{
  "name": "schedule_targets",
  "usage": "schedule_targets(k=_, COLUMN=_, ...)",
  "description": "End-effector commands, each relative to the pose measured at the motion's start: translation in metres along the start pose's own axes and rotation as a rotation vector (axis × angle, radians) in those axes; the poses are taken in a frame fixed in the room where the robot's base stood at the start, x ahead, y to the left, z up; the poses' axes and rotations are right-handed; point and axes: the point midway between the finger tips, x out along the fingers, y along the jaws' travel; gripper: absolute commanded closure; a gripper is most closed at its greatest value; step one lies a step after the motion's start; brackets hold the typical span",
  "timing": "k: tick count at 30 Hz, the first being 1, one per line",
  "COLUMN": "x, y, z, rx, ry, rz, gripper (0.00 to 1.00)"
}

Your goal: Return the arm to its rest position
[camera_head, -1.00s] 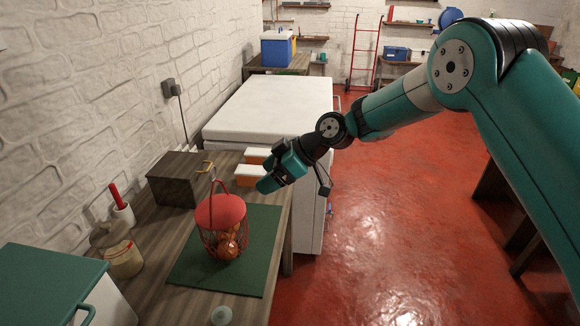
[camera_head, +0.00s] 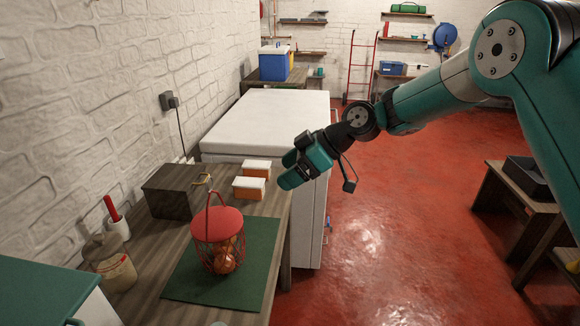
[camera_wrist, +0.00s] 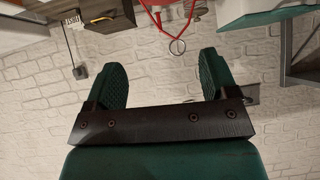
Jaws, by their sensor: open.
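My gripper (camera_head: 290,170) hangs in the air in the head view, right of the wooden counter's back part and in front of the white chest. In the wrist view its two green fingers (camera_wrist: 162,80) stand wide apart with nothing between them. My teal arm reaches in from the right side of the head view, its elbow high at the upper right. The wrist view looks toward the white brick wall and appears upside down.
A red-lidded wire basket (camera_head: 218,225) with orange-brown contents stands on a green mat (camera_head: 259,262). A wooden box (camera_head: 172,191), two orange-and-white boxes (camera_head: 249,187) and a jug (camera_head: 113,262) share the counter. The white chest (camera_head: 265,120) stands behind. Red floor at right is open.

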Motion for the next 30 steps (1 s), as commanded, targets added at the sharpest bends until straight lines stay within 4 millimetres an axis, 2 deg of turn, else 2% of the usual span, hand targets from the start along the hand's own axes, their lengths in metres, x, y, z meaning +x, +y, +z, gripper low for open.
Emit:
schedule_targets(k=5, x=-0.018, y=-0.019, z=-0.01, rx=0.053, ry=-0.04, rz=0.005, gripper=0.21)
schedule_targets(k=8, x=-0.041, y=-0.048, z=-0.019, rx=0.135, ry=-0.099, rz=0.016, gripper=0.21)
schedule_targets(k=13, x=-0.085, y=-0.119, z=-0.019, rx=0.325, ry=-0.223, rz=0.05, gripper=0.21)
schedule_targets(k=17, x=-0.116, y=-0.177, z=-0.007, rx=0.475, ry=-0.313, rz=0.092, gripper=0.21)
schedule_targets(k=21, x=-0.143, y=-0.238, z=0.017, rx=0.629, ry=-0.398, rz=0.145, gripper=0.21)
schedule_targets(k=24, x=-0.155, y=-0.273, z=0.035, rx=0.718, ry=-0.444, rz=0.181, gripper=0.21)
schedule_targets(k=27, x=-0.163, y=-0.296, z=0.049, rx=0.781, ry=-0.475, rz=0.207, gripper=0.21)
schedule_targets(k=30, x=-0.167, y=-0.308, z=0.058, rx=0.816, ry=-0.492, rz=0.223, gripper=0.21)
